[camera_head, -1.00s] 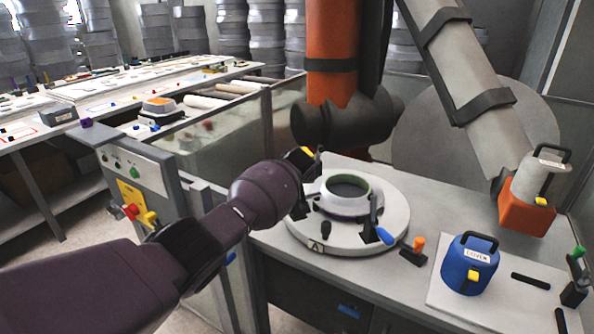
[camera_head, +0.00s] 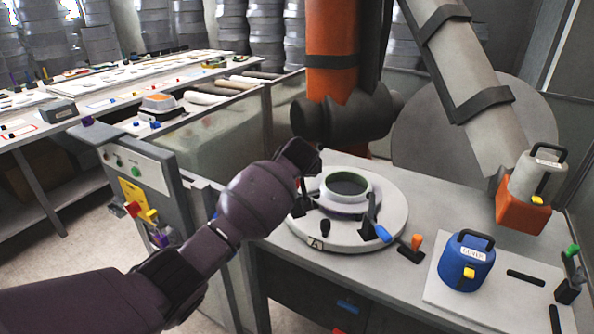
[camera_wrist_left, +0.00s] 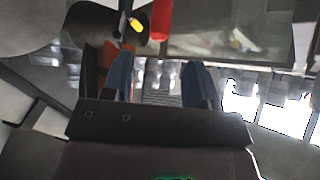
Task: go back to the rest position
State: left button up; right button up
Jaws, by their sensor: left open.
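My left arm comes in from the left in the head view, and its wrist end (camera_head: 300,156) is above the left back edge of the round mould plate. Its fingers are hidden there. In the left wrist view, the two blue fingers of my left gripper (camera_wrist_left: 160,84) are spread apart with nothing between them. The gripper looks open and empty. The round grey plate (camera_head: 392,222), marked A, carries a pale ring mould (camera_head: 350,202) with a green inner rim. My right gripper is not in view.
A blue lidded pot (camera_head: 463,265) stands on a white board at the right. A control panel (camera_head: 133,173) and a glass-sided tank (camera_head: 228,133) stand at the left, by a long table (camera_head: 45,142).

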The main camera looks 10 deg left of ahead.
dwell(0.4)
pick_arm(q)
jog(key=d+r+m+t+h, duration=0.4)
jog(key=d+r+m+t, duration=0.15)
jog(key=r, duration=0.25)
jog(key=s+a+f+g, duration=0.1)
jog(key=s+a+f, duration=0.5)
jog(key=s+f, duration=0.4)
jog(key=s+a+f+n+g+y, duration=0.1)
jog(key=s+a+f, duration=0.6)
jog(key=s, duration=1.3)
jog(key=s+a+f+n+g+y, duration=0.1)
jog(key=s+a+f, duration=0.6)
jog(key=s+f, duration=0.8)
jog(key=shift+f, duration=0.15)
